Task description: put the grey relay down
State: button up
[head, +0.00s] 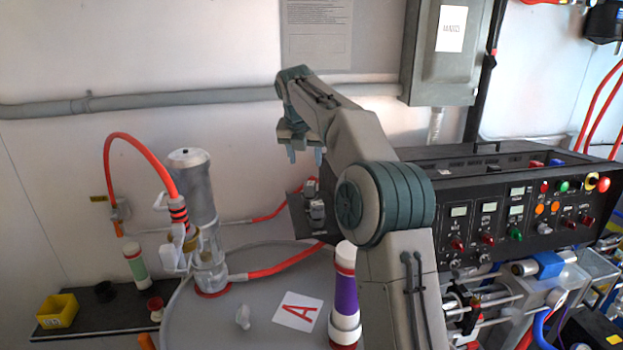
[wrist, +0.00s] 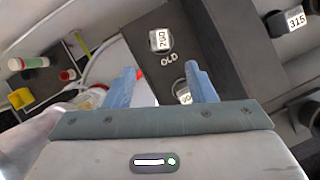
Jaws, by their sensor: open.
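My gripper (head: 304,156) is open and empty, raised above a dark grey shelf. In the wrist view its two blue fingers (wrist: 160,72) stand apart with nothing held between them. Two small grey relays stand on the shelf (wrist: 205,50), by the white word OLD. One relay (wrist: 160,40) has a white number label and lies beyond the fingertips. The other relay (wrist: 182,92) shows between the fingers, lower in the picture and partly hidden by the right finger. In the head view the relays (head: 316,190) (head: 317,211) sit below the gripper, left of the black console.
A black block labelled 315 (wrist: 292,22) stands at the right of the wrist view. The black console (head: 510,210) stands right of my arm. A yellow bin (head: 58,310) is far left.

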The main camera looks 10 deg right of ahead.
jog(key=shift+s+r, duration=0.1)
jog(key=shift+r, duration=0.1)
jog(key=s+m, duration=1.5)
jog(key=s, duration=0.7)
jog(key=s+f+m+y, duration=0.1)
jog(key=s+f+m, duration=0.4)
jog(key=s+m, duration=0.3)
jog(key=s+d+f+m, duration=0.1)
jog(key=s+f+m, duration=0.5)
jog(key=s, duration=0.6)
jog(key=m, duration=0.2)
jog(key=shift+s+d+f+m+y, duration=0.2)
jog(key=shift+s+d+m+y, duration=0.1)
jog(key=shift+y, duration=0.1)
notch_tip(320, 180, down, 6)
jog(key=b, duration=0.5)
jog(key=shift+w+f, duration=0.25)
